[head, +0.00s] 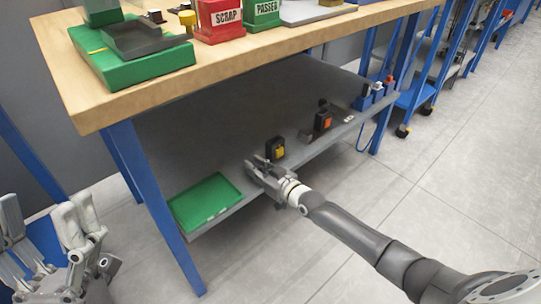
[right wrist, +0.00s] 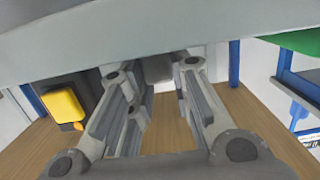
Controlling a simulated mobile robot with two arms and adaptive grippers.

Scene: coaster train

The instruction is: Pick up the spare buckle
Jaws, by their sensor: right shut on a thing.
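My right gripper (head: 262,168) reaches over the front edge of the grey lower shelf (head: 215,115). In the right wrist view its fingers (right wrist: 158,78) are closed on a small grey piece (right wrist: 158,68), seen between the fingertips. This is likely the spare buckle, but its shape is mostly hidden by the fingers. In the head view I cannot make the piece out clearly. My left gripper (head: 42,232) is at the lower left, away from the shelf, with its fingers apart and nothing visible between them.
A green tray (head: 205,203) lies left of the right gripper. A black box with a yellow part (head: 276,150) stands close behind it, and one with an orange part (head: 322,121) stands farther right. The wooden tabletop (head: 95,105) overhangs the shelf. Blue legs (head: 160,200) bound it.

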